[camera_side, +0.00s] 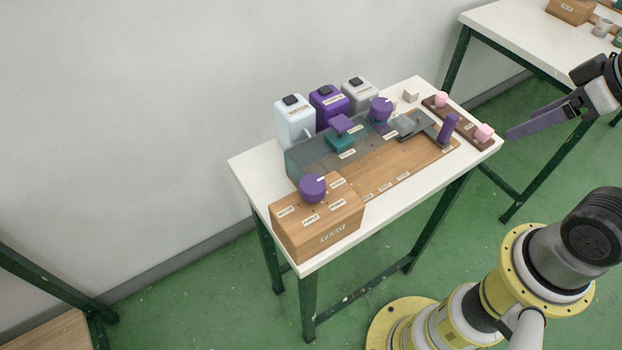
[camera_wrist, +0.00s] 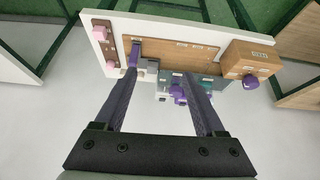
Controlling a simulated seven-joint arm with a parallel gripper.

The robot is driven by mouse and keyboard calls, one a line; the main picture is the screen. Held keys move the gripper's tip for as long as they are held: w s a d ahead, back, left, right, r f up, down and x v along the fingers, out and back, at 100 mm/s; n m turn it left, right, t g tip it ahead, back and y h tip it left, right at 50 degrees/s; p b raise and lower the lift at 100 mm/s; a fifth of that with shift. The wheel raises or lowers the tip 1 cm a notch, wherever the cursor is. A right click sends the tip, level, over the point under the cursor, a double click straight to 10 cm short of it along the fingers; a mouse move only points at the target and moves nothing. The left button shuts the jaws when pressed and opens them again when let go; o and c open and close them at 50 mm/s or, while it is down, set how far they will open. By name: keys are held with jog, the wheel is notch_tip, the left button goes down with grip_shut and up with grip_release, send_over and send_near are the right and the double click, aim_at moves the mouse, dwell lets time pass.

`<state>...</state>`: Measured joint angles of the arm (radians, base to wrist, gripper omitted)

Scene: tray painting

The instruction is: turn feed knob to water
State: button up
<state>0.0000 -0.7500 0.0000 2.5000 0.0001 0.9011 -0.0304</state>
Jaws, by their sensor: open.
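The feed knob (camera_side: 313,187) is a round purple knob on top of a wooden box labelled FEED (camera_side: 290,240), at the near left end of the white table. Several small labels lie around it, WATER among them at the left. A white mark on the knob faces its upper right side, away from the WATER label. The knob also shows in the wrist view (camera_wrist: 250,82), at the right. My gripper (camera_side: 510,134) is open and empty, in the air off the table's right end, far from the knob. Its two fingers spread apart in the wrist view (camera_wrist: 161,78).
A light water tank (camera_side: 294,125), a purple tank (camera_side: 329,106) and a grey tank (camera_side: 359,95) stand along the back. Another purple knob (camera_side: 381,109), a purple upright handle (camera_side: 448,129) and a rack with pink blocks (camera_side: 459,121) stand further right.

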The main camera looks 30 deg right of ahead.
jog(key=shift+o, duration=0.6)
jog(key=shift+s+n, duration=0.15)
jog(key=shift+n, duration=0.45)
jog(key=w+a+r+n+g, duration=0.1)
jog(key=w+a+r+n, duration=0.1)
jog(key=w+r+n, duration=0.45)
jog(key=n+g, duration=0.5)
jog(key=n, duration=1.4)
send_over(312, 183)
notch_tip(312, 183, down, 5)
notch_tip(312, 183, down, 13)
jog(key=shift+f, duration=0.1)
